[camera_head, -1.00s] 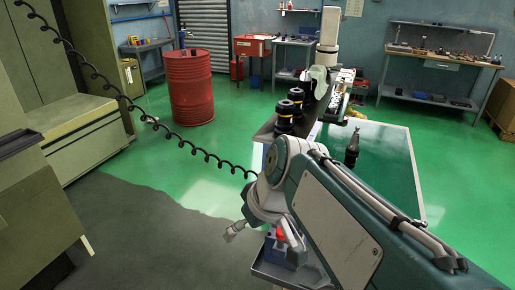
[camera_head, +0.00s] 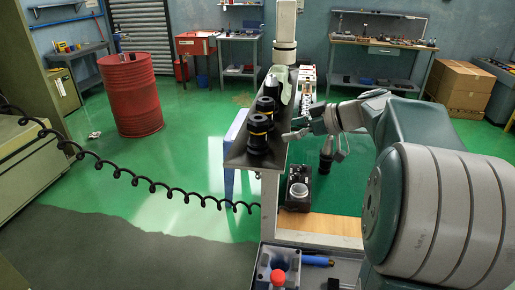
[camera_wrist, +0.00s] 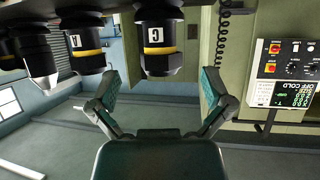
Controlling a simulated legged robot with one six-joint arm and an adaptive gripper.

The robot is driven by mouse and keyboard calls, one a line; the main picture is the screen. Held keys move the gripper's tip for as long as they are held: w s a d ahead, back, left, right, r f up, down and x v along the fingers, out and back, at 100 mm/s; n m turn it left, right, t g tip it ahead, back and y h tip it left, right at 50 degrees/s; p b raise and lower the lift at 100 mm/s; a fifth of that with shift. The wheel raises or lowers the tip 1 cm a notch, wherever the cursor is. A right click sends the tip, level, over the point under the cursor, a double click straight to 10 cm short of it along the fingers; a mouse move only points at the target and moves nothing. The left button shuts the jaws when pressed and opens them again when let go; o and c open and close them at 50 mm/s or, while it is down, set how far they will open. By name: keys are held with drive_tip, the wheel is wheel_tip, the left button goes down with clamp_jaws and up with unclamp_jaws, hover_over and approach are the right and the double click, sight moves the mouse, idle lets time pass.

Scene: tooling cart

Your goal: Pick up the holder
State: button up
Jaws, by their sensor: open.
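Several black tool holders with yellow bands stand in a row on a narrow dark shelf (camera_head: 232,155) in the head view. The nearest holder (camera_head: 258,133) is closest to me. In the wrist view a holder marked "C" (camera_wrist: 159,38) is at the top middle, centred between the fingers and beyond their tips. My gripper (camera_head: 302,128) is just right of the shelf row in the head view. In the wrist view my gripper (camera_wrist: 157,85) is open with nothing between its fingers.
A pale post (camera_head: 285,35) rises behind the shelf. A dark pointed tool (camera_head: 326,155) stands on the cart at right. A lower tray holds a blue block (camera_head: 265,270) with a red-topped item (camera_head: 279,277). A coiled cable (camera_head: 150,184) crosses at left.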

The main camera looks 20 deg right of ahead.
sight(258, 134)
drive_tip(key=x, duration=0.3)
drive_tip(key=shift+w+a+f, duration=0.1)
drive_tip(key=shift+w+a, duration=0.1)
drive_tip(key=shift+a, duration=0.1)
drive_tip(key=x, duration=0.5)
drive_tip(key=shift+w, duration=0.25)
clamp_jaws()
drive_tip(key=shift+r, duration=0.25)
